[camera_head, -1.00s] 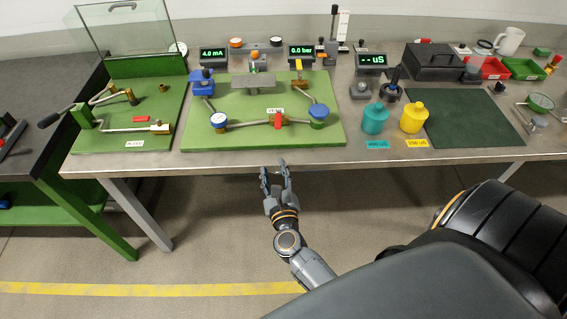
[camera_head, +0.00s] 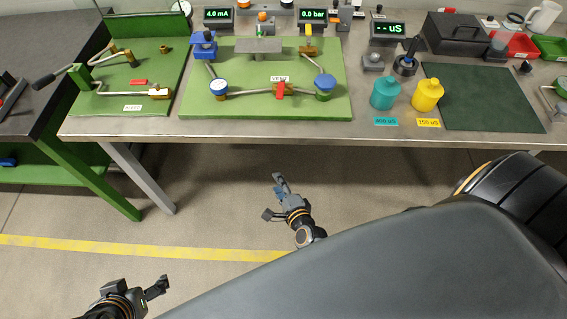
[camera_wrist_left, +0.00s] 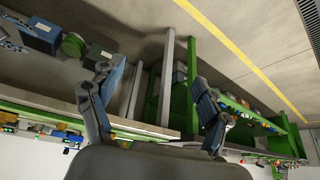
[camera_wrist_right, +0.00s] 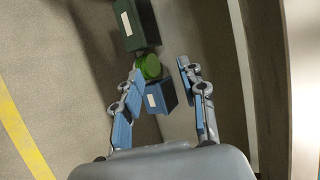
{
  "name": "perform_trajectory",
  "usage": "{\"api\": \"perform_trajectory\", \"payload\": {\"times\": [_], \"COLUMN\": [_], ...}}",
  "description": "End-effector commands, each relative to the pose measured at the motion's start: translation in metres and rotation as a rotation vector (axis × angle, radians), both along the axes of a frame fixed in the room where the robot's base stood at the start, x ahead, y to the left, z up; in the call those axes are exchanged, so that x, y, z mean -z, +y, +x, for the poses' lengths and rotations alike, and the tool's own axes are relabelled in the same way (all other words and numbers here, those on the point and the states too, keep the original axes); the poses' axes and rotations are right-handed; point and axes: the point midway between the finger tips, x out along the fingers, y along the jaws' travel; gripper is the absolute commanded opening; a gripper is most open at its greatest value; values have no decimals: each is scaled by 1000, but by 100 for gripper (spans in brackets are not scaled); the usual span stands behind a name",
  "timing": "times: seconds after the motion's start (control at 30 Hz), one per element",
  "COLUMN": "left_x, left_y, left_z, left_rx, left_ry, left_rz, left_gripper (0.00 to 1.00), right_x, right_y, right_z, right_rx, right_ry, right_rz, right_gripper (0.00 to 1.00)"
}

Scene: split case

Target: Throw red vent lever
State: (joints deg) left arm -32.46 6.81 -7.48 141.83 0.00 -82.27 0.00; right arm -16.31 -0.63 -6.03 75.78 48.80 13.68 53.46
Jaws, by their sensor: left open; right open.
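A small red lever (camera_head: 280,90) stands on a brass valve at the front middle of the central green board (camera_head: 335,105). A second red piece (camera_head: 139,82) lies flat on the left green board (camera_head: 95,103). My right gripper (camera_head: 274,199) is open and empty, in front of the bench and below its front edge, apart from the lever. My left gripper (camera_head: 140,287) is open and empty at the lower left, farther from the bench. Both wrist views show spread fingers with nothing held; neither clearly shows the lever.
The bench's front edge (camera_head: 300,128) lies between grippers and board.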

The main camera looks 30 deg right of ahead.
Motion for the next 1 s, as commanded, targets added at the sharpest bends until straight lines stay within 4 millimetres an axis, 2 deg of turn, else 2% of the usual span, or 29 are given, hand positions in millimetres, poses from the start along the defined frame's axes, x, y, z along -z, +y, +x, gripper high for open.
{"api": "perform_trajectory", "payload": {"times": [0.13,0.4,0.47,0.57,0.6,0.67,0.87,1.0], "left_x": [0,0,1,13,23,45,147,218], "left_y": [0,0,0,0,-1,-1,-2,0], "left_z": [0,0,0,2,4,7,7,-8], "left_rx": [0,0,0,0,1,1,6,9], "left_ry": [0,0,1,11,19,35,102,150], "left_rz": [0,0,0,1,3,4,12,20], "left_gripper": [77,77,77,77,77,77,77,77], "right_x": [6,7,8,15,22,35,98,140], "right_y": [2,2,2,4,6,9,20,23], "right_z": [-3,-4,-4,-9,-12,-21,-69,-113], "right_rx": [-21,-24,-25,-50,-70,-116,-362,-563], "right_ry": [17,19,21,41,58,93,263,378], "right_rz": [-27,-31,-33,-62,-86,-141,-401,-583], "right_gripper": [42,42,29,9,1,0,0,0]}}
